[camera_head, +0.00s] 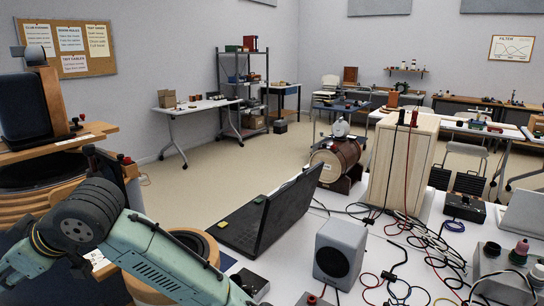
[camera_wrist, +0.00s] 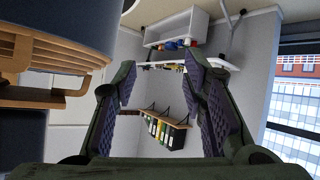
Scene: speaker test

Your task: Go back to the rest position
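My gripper (camera_wrist: 158,66) shows in the wrist view with its two dark padded fingers wide apart. Nothing is between the fingers but the far room, so it is empty. The wrist view looks across the room at a slant, with no work surface close in front of the fingers. In the head view my teal arm crosses the lower left corner. The gripper itself cannot be made out in the head view.
A black laptop (camera_head: 268,215), a grey speaker box (camera_head: 339,252), a wooden cabinet (camera_head: 402,165), a barrel (camera_head: 337,162) and tangled cables crowd the white table. Wooden speaker parts (camera_head: 45,158) stand close to my arm at left. A dark rounded body (camera_wrist: 60,35) is near the gripper.

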